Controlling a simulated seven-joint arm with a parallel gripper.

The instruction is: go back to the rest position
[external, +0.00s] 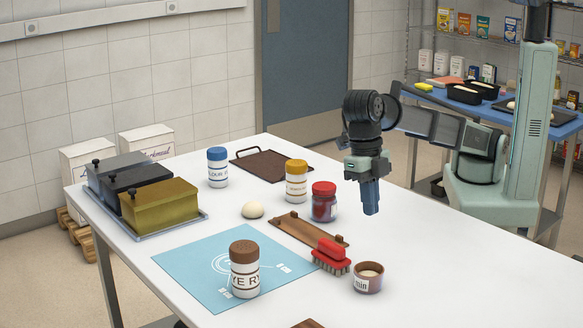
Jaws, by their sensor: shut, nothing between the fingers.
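My gripper (371,208) points down above the right part of the white table (205,310), behind and to the right of the red-lidded jar. Its fingers are together and hold nothing. The arm reaches in from the right, from my pale green base and column. No object touches the gripper as far as this view shows.
Near the gripper are a red-lidded jar (323,203), a yellow-lidded jar (296,182), a red brush (331,255) and a small brown cup (368,278). A brown-lidded jar (244,270) stands on the blue mat (185,262). Lidded bins (160,207) stand left. The table's right side is clear.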

